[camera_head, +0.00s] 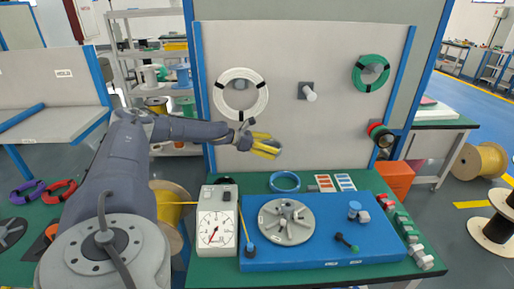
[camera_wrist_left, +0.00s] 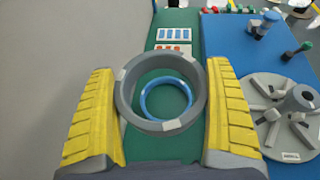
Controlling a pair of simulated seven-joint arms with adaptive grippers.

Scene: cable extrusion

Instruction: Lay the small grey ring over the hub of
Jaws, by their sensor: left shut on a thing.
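The small grey ring (camera_wrist_left: 124,98) with pale patches is between the yellow fingers of my left gripper (camera_wrist_left: 162,112), which is shut on it. In the head view my left gripper (camera_head: 265,146) hangs in front of the upright panel, above and behind the table; the ring is hard to make out there. The grey disc (camera_head: 270,233) with several pegs and a central hub (camera_head: 287,211) lies on the blue board, apart from the gripper. In the left wrist view the hub (camera_wrist_left: 303,98) is at the right edge. My right gripper is not in view.
A blue ring (camera_head: 285,182) lies on the green table and shows through the grey ring in the wrist view. A white dial gauge box (camera_head: 216,243) stands left of the blue board (camera_head: 343,258). Small pegs and blocks sit on the board's right part. Cable coils hang on the panel.

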